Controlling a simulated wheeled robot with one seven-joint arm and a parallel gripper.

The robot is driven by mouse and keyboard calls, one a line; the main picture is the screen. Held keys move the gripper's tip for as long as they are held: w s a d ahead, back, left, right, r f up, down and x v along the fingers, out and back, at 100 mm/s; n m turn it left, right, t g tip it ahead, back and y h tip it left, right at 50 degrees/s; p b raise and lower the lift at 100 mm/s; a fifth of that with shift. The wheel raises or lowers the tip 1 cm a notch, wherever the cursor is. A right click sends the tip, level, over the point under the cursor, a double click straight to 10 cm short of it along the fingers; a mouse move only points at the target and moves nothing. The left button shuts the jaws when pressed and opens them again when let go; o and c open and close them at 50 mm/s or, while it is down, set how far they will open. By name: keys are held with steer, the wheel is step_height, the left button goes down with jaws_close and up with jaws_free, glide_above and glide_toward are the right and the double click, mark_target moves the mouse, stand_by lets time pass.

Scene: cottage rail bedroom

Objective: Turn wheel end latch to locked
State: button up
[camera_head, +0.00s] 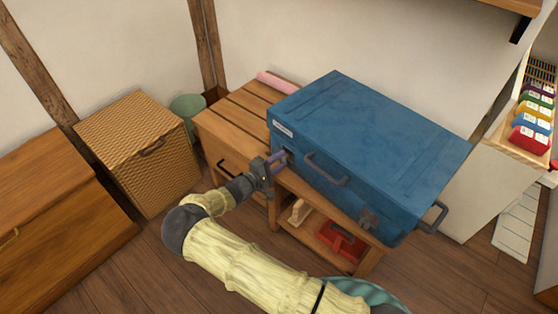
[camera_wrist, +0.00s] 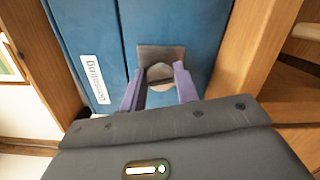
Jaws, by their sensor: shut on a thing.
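The blue trunk (camera_head: 375,135) lies on a wooden slatted bench. Its wheel end latch (camera_wrist: 160,75), a grey plate with a rounded piece, is on the trunk's side near the white label (camera_wrist: 94,78). My gripper (camera_head: 279,162) reaches the trunk's left front corner in the head view. In the wrist view its two purple fingers (camera_wrist: 160,85) are at both sides of the latch piece and shut on it. The latch is partly hidden by the fingers, and I cannot tell its turn angle. A second grey latch (camera_head: 369,219) is at the trunk's right front.
The wooden bench (camera_head: 222,127) carries a pink roll (camera_head: 277,82) behind the trunk. A red tray (camera_head: 341,241) sits on its lower shelf. A wicker hamper (camera_head: 130,130) and a green bin (camera_head: 187,105) stand to the left. A dark handle (camera_head: 326,170) sticks out of the trunk's front.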

steer(key=shift+f+m, duration=0.1)
steer(key=shift+m, duration=1.3)
steer(key=o, duration=0.9)
steer(key=shift+o, duration=0.2)
steer(key=p+v, duration=0.1)
steer(key=v, duration=1.6)
steer(key=shift+a, duration=0.2)
steer(key=shift+s, duration=0.1)
